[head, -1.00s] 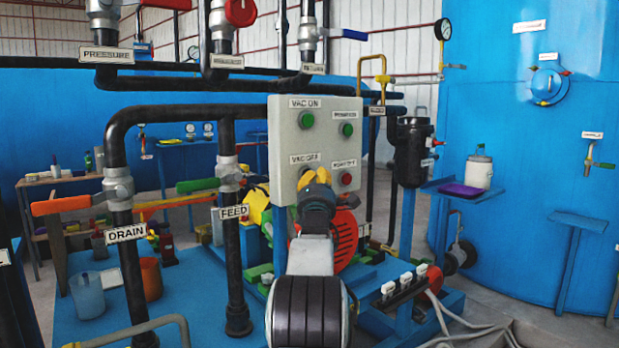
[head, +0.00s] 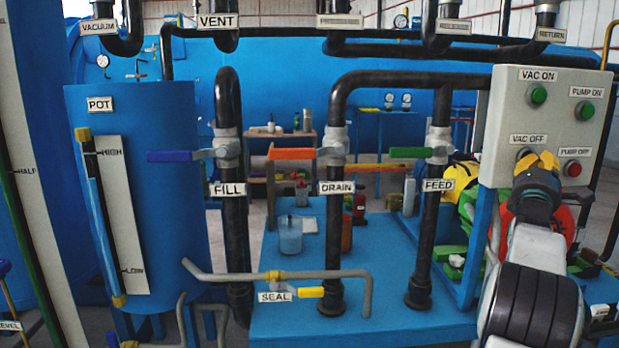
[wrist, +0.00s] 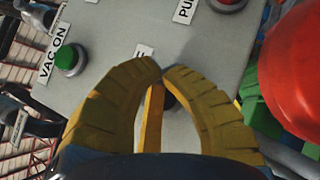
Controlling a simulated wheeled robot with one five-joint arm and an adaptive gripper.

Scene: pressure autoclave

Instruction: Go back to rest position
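My gripper (head: 541,160) has yellow fingers and is at the grey control panel (head: 552,100), in front of the VAC OFF button. In the wrist view the fingertips (wrist: 161,68) meet, with nothing seen held between them. The VAC OFF button is mostly hidden behind the fingers; I cannot tell whether they touch it. My arm reaches up from the lower right of the head view.
The panel also carries the green VAC ON button (head: 538,95), green PUMP ON button (head: 585,112) and red PUMP OFF button (head: 573,168). An orange-red round part (wrist: 300,70) is close on the right. Pipes with valve handles and the blue pot (head: 185,150) stand left.

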